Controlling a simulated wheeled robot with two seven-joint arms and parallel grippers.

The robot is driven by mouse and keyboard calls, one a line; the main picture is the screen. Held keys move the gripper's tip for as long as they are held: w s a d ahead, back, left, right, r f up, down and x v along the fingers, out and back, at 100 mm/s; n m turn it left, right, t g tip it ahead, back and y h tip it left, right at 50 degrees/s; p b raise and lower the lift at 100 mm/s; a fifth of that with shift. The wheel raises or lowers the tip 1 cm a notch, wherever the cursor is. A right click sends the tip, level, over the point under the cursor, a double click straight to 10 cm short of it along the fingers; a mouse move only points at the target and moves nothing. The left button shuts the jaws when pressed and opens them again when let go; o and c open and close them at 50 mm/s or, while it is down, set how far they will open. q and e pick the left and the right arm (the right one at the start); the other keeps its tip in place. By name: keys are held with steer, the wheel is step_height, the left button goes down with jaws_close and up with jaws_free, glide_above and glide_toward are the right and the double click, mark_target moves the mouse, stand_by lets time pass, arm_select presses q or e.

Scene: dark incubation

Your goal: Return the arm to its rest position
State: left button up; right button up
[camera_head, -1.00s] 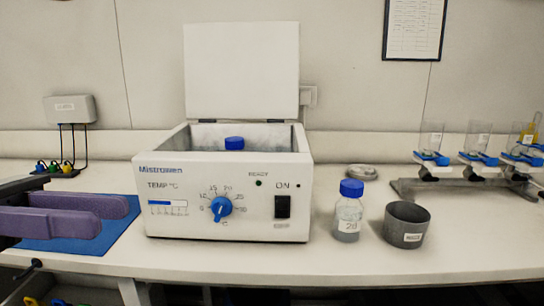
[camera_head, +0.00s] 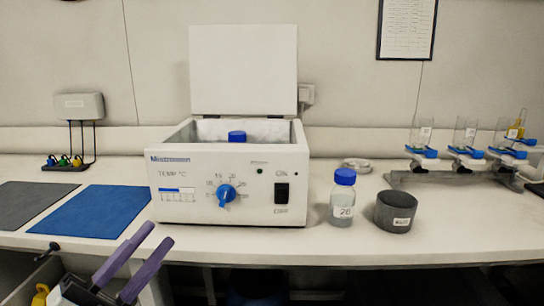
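My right gripper is not in view. A white incubator box (camera_head: 170,215) stands on the bench with its lid (camera_head: 244,70) raised. A blue-capped vessel (camera_head: 237,136) sits inside it; only its cap shows.
A blue mat (camera_head: 92,212) and a grey mat (camera_head: 28,204) lie left of the incubator. A blue-capped bottle (camera_head: 343,212) and a grey cup (camera_head: 396,212) stand at its right. A tube rack (camera_head: 440,181) is at far right. An open drawer (camera_head: 35,280) is below the bench.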

arm_select(q)
steer(key=s+f+n+g+y, duration=0.25)
steer(key=f+n+y, duration=0.4)
steer(key=f, duration=0.65)
steer(key=s+f+n+g+y, duration=0.1)
steer(key=s+f+n+y, duration=0.25)
steer(key=f+n, duration=0.75)
steer(key=s+d+f+n+g+y, duration=0.1)
steer(key=s+d+f+g, duration=0.1)
steer(key=s+f, duration=0.5)
steer(key=s+d+f+n+g, duration=0.1)
steer(key=s+f+g, duration=0.4)
steer(key=f, duration=0.6)
steer(key=s+d, duration=0.1)
steer(key=s, duration=0.1)
steer(key=shift+s+d+n+y, duration=0.35)
steer(key=shift+s+y, duration=0.05)
steer(key=shift+w, duration=0.1)
